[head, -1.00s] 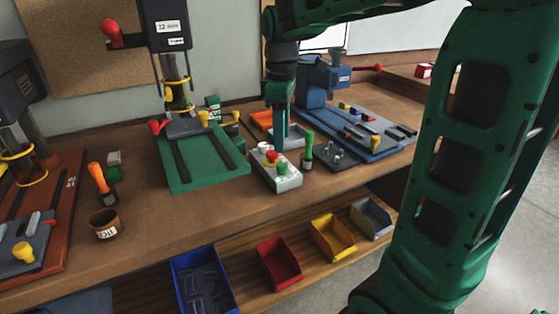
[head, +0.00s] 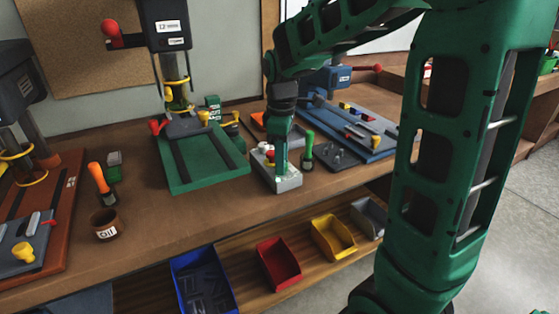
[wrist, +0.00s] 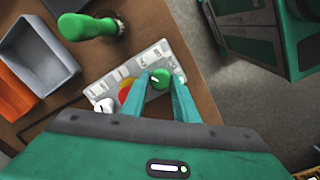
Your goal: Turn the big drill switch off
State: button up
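A pale grey control box (head: 290,182) lies on the bench right of the green drill base. In the wrist view the box (wrist: 98,90) carries a green round knob (wrist: 160,79) with a white mark, a red knob with yellow (wrist: 126,90) and a white knob (wrist: 104,105). My gripper (wrist: 160,82) points down at the box, its two fingers apart on either side of the green knob. I cannot tell whether they touch it. In the head view my gripper (head: 281,172) hides part of the box top. The large drill press (head: 164,25) stands behind its green base (head: 205,175).
A green-handled tool (head: 308,147) stands close right of the box. Orange and grey trays (wrist: 35,58) lie near it. A blue vise machine (head: 325,82) is behind. A second drill (head: 18,85) and an oil pot (head: 105,224) are left. Coloured bins (head: 278,262) sit below.

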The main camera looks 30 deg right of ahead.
jog(key=c, duration=0.4)
jog(key=shift+c, duration=0.2)
jog(key=shift+m, duration=0.4)
jog(key=m, duration=0.5)
jog(key=shift+w+d+m, duration=0.1)
jog(key=shift+w+m, duration=0.05)
jog(key=shift+m, duration=0.15)
jog(key=m, duration=0.5)
jog(key=shift+r, duration=0.1)
jog(key=shift+w+m, duration=0.1)
jog(key=shift+m, duration=0.3)
jog(key=o, duration=1.1)
jog(key=shift+c, duration=0.2)
